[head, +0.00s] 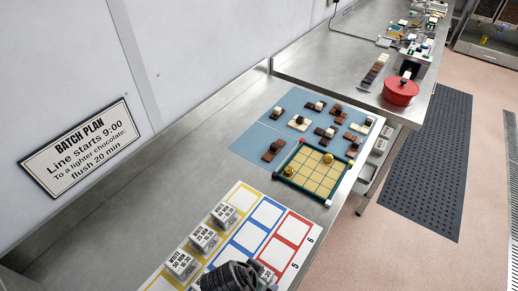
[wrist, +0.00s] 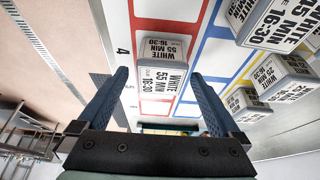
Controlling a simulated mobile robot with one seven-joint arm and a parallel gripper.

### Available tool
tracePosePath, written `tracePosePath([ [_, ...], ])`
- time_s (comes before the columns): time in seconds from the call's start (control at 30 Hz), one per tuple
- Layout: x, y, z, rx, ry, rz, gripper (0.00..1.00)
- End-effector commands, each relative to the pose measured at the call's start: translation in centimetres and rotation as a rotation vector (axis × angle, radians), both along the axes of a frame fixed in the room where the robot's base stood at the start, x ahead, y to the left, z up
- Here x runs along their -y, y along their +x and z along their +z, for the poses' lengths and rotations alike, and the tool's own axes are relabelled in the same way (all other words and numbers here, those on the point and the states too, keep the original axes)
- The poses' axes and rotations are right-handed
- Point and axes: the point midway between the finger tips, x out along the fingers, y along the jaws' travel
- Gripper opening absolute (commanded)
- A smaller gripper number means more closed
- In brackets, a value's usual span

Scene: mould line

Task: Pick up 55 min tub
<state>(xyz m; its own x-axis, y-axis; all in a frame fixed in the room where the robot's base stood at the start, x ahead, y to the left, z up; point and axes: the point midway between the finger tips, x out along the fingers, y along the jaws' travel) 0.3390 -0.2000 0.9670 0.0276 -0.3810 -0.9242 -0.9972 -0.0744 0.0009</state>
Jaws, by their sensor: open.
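The 55 min tub (wrist: 162,52) is a small box with a grey top edge and white labels reading "WHITE 55 MIN 16:30". In the wrist view it sits upright in a red-outlined cell by the number 4. My gripper (wrist: 158,76) is open, its two blue fingers pointing towards the tub with one on either side in the picture. I cannot tell whether the tub is between them in depth. In the head view my gripper (head: 240,276) is over the near part of the grid sheet and hides most of the tubs beneath it.
A tub marked 45 MIN (wrist: 272,20) stands to the right in the wrist view. Several white tubs (head: 204,238) stand in the yellow column of the sheet. A green-framed board (head: 326,186) and a blue mat (head: 256,137) with chocolate pieces lie beyond, with a red pot (head: 401,91) further off.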

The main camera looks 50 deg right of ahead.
Motion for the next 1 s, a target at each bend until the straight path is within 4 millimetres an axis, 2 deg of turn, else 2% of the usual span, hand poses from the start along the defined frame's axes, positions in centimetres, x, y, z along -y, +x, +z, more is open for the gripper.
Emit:
tracePosePath([
  [0.2,0.8,0.1,-2.1,-0.001,0.000,-0.001,1.00],
  [0.47,0.9,0.1,-2.4,0.002,-0.001,0.000,1.00],
  [0.57,0.9,0.1,-2.4,0.002,-0.001,0.000,0.86],
  [0.9,0.9,0.1,-2.4,0.001,-0.001,0.000,0.24],
  [1.0,0.9,0.2,-2.3,0.002,-0.001,0.001,0.10],
])
